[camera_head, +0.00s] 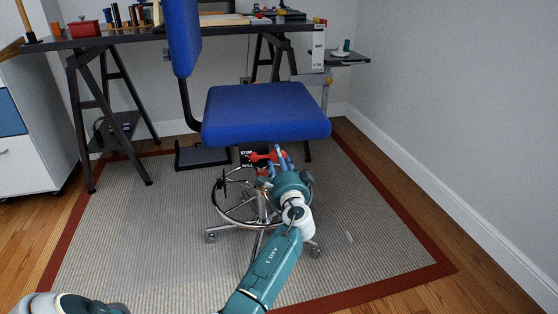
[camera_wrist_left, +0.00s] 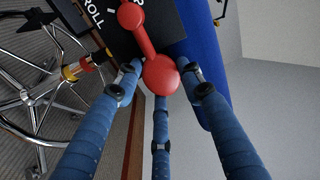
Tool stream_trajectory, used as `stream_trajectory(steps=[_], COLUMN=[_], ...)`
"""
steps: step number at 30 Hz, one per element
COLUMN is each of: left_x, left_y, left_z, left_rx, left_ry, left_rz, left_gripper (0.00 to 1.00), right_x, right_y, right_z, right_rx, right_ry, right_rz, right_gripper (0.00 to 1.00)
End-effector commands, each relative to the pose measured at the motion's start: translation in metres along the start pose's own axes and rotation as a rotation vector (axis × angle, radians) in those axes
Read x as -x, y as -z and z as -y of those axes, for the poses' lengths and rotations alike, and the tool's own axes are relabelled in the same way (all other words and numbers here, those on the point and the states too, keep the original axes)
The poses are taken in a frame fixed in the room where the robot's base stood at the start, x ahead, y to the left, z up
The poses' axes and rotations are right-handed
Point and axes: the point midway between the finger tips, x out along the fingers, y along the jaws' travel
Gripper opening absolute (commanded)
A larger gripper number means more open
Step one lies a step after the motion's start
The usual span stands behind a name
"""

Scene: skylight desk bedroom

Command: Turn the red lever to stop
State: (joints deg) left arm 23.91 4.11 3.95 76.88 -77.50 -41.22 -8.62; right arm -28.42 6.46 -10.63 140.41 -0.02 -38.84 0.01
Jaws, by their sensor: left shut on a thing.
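The red lever (camera_head: 262,157) is mounted on a black plate (camera_head: 245,166) under the blue seat of the desk chair. The plate has the words STOP above and ROLL below. The lever lies roughly sideways between the two words. My left gripper (camera_head: 281,159) reaches it from the front, its blue fingers at the lever's right end. In the left wrist view the lever's round red knob (camera_wrist_left: 160,75) sits between the fingertips, and its bar runs up to the pivot on the plate (camera_wrist_left: 168,22). The gripper is shut on the knob. My right gripper is out of view.
The blue chair seat (camera_head: 266,113) is close above the gripper. A chrome foot ring (camera_head: 222,205) and wheeled base stand on the striped rug (camera_head: 130,240) below. The desk (camera_head: 110,39) is behind, a white cabinet (camera_head: 25,165) at left.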

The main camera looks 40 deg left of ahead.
Motion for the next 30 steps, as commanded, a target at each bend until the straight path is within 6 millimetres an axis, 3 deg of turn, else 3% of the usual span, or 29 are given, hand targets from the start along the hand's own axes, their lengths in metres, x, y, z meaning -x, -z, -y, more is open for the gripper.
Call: stream_trajectory(steps=[1, 2, 4, 13, 17, 30], left_x=[-0.002, -0.002, -0.001, 0.0, 0.011, 0.097], left_y=[0.002, 0.002, 0.002, 0.001, 0.001, 0.001], left_z=[0.007, 0.007, 0.007, 0.003, 0.001, 0.002], left_rx=[-0.003, -0.003, -0.002, 0.0, -0.001, 0.0], left_ry=[0.013, 0.013, 0.012, 0.005, 0.003, 0.003], left_rz=[-0.005, -0.005, -0.005, -0.002, -0.003, -0.003], left_gripper=[0.0, 0.4, 0.54, 0.54, 0.54, 0.54], right_x=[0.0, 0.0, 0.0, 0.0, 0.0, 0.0], right_y=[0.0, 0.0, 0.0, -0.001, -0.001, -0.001], right_z=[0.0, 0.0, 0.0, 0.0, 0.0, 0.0], right_rx=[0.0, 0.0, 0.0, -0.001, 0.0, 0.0], right_ry=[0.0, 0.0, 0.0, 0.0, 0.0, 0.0], right_rz=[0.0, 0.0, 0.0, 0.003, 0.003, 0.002], right_gripper=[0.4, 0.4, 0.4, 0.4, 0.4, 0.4])
